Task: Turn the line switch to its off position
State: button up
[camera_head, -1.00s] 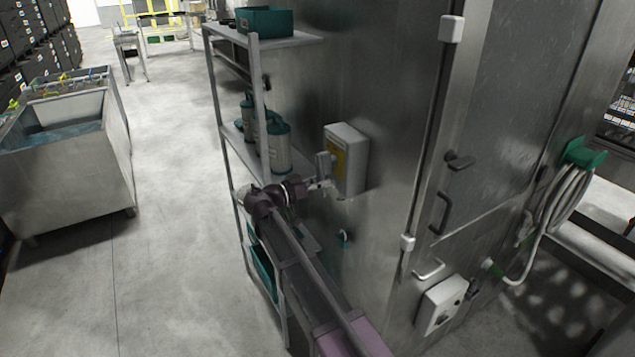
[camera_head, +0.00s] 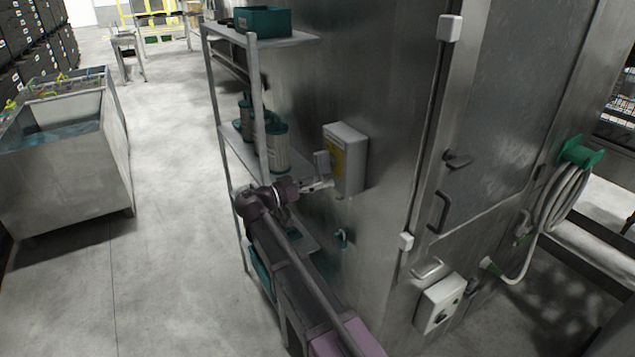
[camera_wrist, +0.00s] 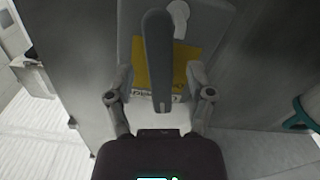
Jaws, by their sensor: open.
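A pale grey switch box (camera_head: 350,160) with a yellow plate is mounted on the steel wall in the head view. A grey lever handle (camera_head: 321,164) stands out from its front. In the wrist view the handle (camera_wrist: 157,60) looks long and upright, in front of the yellow plate (camera_wrist: 183,62). My gripper (camera_head: 328,184) is at the lower part of the box, just below the handle in the head view. In the wrist view my open gripper (camera_wrist: 158,84) has one finger on each side of the handle, with visible gaps. The handle covers part of the plate's lettering.
A shelf rack (camera_head: 255,95) with teal-labelled canisters (camera_head: 277,150) stands close left of the box. A second control box (camera_head: 440,303) with a dark knob, door handles and a green hose reel (camera_head: 580,152) are to the right. Open floor lies left.

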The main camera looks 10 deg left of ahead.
jog(key=v, duration=0.9)
jog(key=shift+s+a, duration=0.25)
jog(key=shift+a, duration=0.05)
grip_shut()
jog(key=w+n+t+y, duration=0.1)
jog(key=n, duration=0.6)
jog(key=f+n+t+y, duration=0.1)
jog(key=n+y, duration=0.1)
jog(key=n, duration=0.5)
jog(key=w+n+y, duration=0.1)
jog(key=n, duration=0.6)
jog(key=shift+w+a+f+t+y, duration=0.3)
jog(key=shift+a+f+t+y, duration=0.05)
jog(key=shift+a+t+y, duration=0.05)
